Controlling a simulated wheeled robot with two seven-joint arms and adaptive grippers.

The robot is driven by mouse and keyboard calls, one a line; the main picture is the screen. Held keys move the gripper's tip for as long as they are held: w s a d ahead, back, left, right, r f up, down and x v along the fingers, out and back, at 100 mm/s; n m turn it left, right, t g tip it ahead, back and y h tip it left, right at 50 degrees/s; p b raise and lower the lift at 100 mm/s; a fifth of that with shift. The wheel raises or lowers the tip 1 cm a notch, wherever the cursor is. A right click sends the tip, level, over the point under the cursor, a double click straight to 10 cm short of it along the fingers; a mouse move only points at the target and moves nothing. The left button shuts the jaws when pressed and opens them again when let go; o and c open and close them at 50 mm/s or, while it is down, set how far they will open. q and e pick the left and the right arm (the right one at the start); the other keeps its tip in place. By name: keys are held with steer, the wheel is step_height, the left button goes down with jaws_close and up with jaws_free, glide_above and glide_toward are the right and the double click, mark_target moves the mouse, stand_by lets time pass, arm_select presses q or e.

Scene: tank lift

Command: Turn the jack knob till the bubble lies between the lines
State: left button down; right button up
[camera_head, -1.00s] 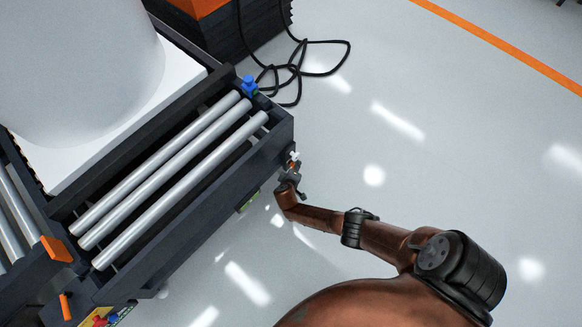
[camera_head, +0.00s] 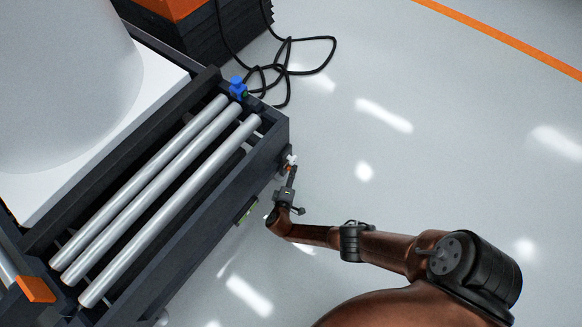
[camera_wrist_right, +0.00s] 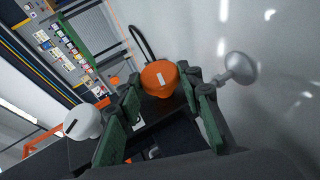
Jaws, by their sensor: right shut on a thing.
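An orange knob (camera_wrist_right: 160,77) with a white mark on top sits between the green-padded fingers of my right gripper (camera_wrist_right: 158,92) in the wrist view. My right gripper (camera_head: 290,178) is shut on this knob at the side of the dark roller frame (camera_head: 195,235), near its right corner. In the head view the knob (camera_head: 289,167) is only a small orange patch. A yellow-green piece (camera_head: 246,211) shows on the frame's side; I cannot make out a bubble or lines. My left gripper is not in view.
A large white tank (camera_head: 60,80) stands on the frame. A blue fitting (camera_head: 237,88) and a black cable (camera_head: 305,70) are behind. The floor at right is clear.

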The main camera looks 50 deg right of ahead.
steer(key=shift+s+f, duration=0.1)
steer(key=o, duration=1.2)
steer(key=shift+c, duration=0.2)
steer(key=v, duration=1.2)
